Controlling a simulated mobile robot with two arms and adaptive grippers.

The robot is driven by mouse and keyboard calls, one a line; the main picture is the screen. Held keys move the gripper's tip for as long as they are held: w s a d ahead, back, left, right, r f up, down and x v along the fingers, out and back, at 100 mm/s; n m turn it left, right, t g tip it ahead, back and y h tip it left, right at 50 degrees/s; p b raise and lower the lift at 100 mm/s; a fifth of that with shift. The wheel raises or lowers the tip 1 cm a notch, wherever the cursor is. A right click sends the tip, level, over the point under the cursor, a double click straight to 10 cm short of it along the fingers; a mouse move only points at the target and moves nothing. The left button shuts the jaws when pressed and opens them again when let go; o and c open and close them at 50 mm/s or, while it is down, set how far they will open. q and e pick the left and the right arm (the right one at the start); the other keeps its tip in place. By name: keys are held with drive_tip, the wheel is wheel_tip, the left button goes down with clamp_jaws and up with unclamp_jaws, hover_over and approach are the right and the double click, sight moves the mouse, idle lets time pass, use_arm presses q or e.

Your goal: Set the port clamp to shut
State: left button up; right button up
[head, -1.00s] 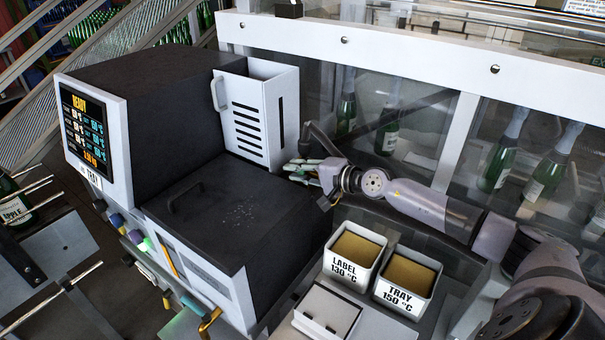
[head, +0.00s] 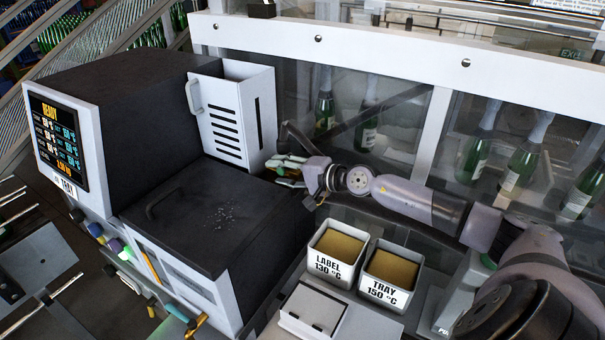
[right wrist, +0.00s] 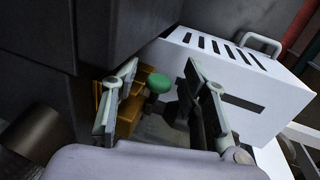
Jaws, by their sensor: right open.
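A green round knob (right wrist: 158,83) stands beside an orange-brass bracket (right wrist: 126,112) in the right wrist view. This looks like the port clamp, but I cannot tell whether it is open or shut. My right gripper (right wrist: 165,88) is open, with its fingers on either side of the knob and no clear contact with it. In the head view my right gripper (head: 283,170) is at the back right side of the dark machine (head: 225,215), below the white slotted box (head: 236,115). The clamp is not clear there. My left gripper is not in view.
Two white bins, LABEL (head: 334,256) and TRAY (head: 388,278), stand in front of my right arm. A white-framed glass guard (head: 392,66) runs behind the arm, with several green bottles beyond. A dark bent pipe (head: 292,134) rises close to the gripper.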

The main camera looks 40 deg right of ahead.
drive_tip(key=v, duration=1)
drive_tip(key=shift+s+d, duration=0.15)
drive_tip(key=shift+s, duration=0.15)
drive_tip(key=shift+r, duration=0.15)
idle(0.4)
